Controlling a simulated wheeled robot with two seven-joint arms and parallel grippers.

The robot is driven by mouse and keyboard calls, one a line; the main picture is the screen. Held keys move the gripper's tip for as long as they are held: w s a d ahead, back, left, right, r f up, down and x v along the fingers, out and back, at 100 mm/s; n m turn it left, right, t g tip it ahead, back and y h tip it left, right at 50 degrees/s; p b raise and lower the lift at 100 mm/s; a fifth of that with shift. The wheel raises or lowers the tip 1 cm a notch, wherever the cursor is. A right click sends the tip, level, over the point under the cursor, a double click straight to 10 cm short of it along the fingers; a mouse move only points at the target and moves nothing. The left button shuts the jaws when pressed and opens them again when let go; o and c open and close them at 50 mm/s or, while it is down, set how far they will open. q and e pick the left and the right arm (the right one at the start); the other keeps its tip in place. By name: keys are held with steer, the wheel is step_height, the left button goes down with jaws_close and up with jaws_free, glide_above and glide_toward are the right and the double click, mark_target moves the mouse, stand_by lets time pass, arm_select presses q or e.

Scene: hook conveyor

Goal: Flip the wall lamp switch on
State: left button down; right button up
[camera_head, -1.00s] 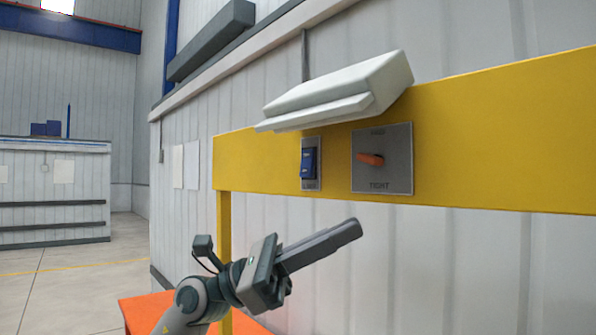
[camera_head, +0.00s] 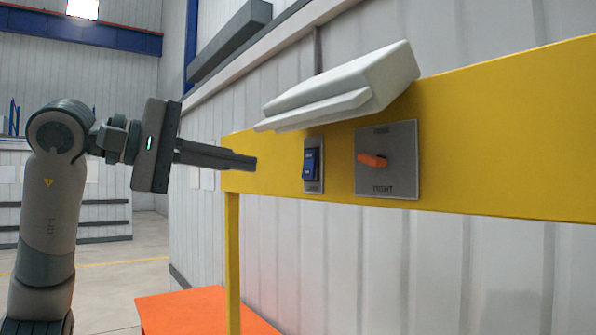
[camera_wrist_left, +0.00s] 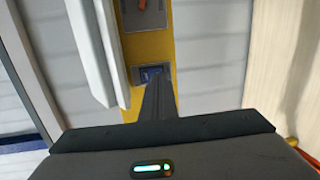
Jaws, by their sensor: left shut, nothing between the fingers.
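The blue rocker switch (camera_head: 311,164) sits in a small grey plate on the yellow beam (camera_head: 480,130), below the white wall lamp (camera_head: 345,90). My left gripper (camera_head: 254,163) is shut and empty, left of the switch at about its height, with a visible gap between in the head view. In the left wrist view the switch (camera_wrist_left: 150,74) shows just past the tips of my shut fingers (camera_wrist_left: 158,84), whose tips overlap the plate's lower part in the picture. I cannot tell the switch's position. My right gripper is not in view.
A grey panel (camera_head: 402,180) with an orange knob (camera_head: 372,160) is mounted right of the switch. The lamp juts out above both. An orange surface (camera_head: 190,312) lies low behind the yellow post (camera_head: 232,265). The space in front of the beam is free.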

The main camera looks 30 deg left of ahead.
mark_target(307, 175)
arm_select(q)
steer(key=a, duration=0.1)
steer(key=a+y, duration=0.1)
steer(key=s+r, duration=0.1)
steer(key=shift+a+n+t+y, duration=0.3)
steer(key=shift+a, duration=0.1)
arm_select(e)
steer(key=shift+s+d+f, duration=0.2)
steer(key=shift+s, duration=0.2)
